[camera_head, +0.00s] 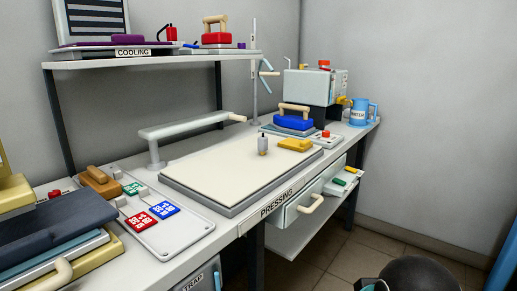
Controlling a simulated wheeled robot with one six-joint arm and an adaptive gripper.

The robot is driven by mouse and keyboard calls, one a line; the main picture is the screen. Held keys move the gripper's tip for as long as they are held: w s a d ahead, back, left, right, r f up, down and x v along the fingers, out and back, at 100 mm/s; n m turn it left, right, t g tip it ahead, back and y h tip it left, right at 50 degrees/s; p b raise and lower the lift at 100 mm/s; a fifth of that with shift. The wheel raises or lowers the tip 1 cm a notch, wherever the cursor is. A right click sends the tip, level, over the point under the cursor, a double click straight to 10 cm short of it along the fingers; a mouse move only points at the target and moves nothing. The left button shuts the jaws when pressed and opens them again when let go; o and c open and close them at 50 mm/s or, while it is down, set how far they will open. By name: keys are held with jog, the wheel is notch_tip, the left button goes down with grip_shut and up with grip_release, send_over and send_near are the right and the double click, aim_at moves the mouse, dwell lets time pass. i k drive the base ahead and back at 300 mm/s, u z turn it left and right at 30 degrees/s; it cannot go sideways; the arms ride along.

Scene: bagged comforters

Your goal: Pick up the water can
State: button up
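The water can (358,115) is a light blue jug with a handle on its right side and a white label reading WATER. It stands upright at the far right end of the pressing table (262,212), close to the wall. A dark rounded part, probably of my own arm, shows at the bottom right edge, well nearer than the can.
A grey machine (310,86) stands left of the can. A blue iron (293,122), a yellow block (295,145) and a small bottle (263,145) are on the table. An open drawer (318,200) juts out below its front edge.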

aim_at(360, 111)
jog(key=z, duration=0.95)
jog(key=k, duration=1.2)
jog(key=z, duration=1.05)
jog(key=i, duration=2.75)
jog(key=u, duration=1.45)
jog(key=i, duration=1.05)
jog(key=u, duration=1.1)
